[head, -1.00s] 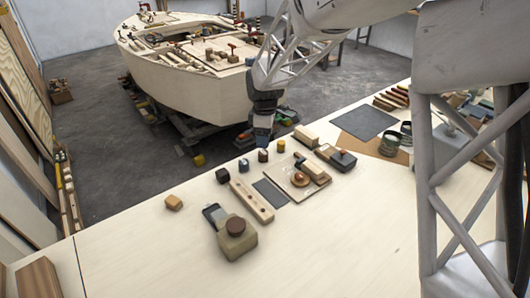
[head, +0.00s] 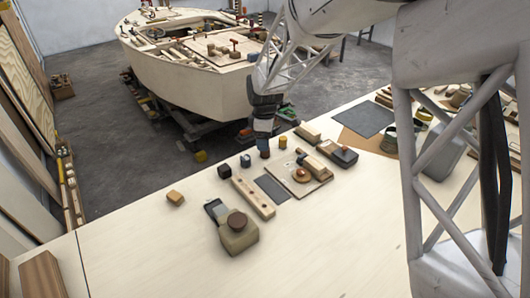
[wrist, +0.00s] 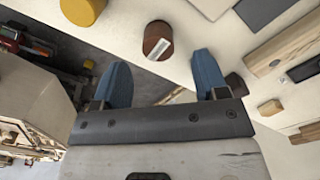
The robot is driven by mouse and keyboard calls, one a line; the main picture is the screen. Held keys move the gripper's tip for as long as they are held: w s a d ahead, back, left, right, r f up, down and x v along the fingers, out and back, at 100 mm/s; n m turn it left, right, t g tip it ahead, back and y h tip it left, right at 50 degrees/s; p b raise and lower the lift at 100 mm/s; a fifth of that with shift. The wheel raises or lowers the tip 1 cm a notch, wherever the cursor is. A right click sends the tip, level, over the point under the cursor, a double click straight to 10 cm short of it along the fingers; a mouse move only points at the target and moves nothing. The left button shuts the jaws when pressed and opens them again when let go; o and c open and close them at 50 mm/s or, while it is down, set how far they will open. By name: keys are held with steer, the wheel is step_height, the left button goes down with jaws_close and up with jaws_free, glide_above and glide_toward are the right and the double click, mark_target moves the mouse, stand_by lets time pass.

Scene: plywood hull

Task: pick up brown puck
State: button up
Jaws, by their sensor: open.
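The brown puck (head: 265,154) is a short dark-brown cylinder near the far edge of the pale table, between a small blue block (head: 245,160) and a yellow cylinder (head: 283,142). In the wrist view the puck (wrist: 157,38) has a white patch on its side and lies just beyond the fingertips, roughly centred between them. My gripper (head: 264,145) points down at the table's far edge, right by the puck. In the wrist view my gripper (wrist: 160,66) has its two blue fingers wide apart, with nothing held between them.
A dark block (head: 224,171) and a long wooden bar (head: 253,197) lie left and in front of the puck. A board (head: 318,184) with wooden pieces and a grey-green canister (head: 238,237) stand nearer. A boat hull (head: 190,80) stands beyond.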

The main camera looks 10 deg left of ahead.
steer(key=shift+f, duration=0.1)
steer(key=shift+w+f, duration=0.1)
steer(key=shift+f, duration=2.4)
steer(key=shift+c, duration=0.2)
steer(key=c, duration=1)
steer(key=shift+r, duration=0.1)
steer(key=shift+c, duration=0.2)
steer(key=shift+r, duration=0.75)
step_height(320, 180, up, 2)
steer(key=shift+d+r, duration=0.1)
steer(key=s+d, duration=0.2)
steer(key=s, duration=0.3)
steer(key=s+d, duration=0.2)
steer(key=s, duration=0.3)
steer(key=s+d+r, duration=0.1)
steer(key=s+d, duration=0.1)
steer(key=s, duration=0.2)
steer(key=shift+s, duration=0.4)
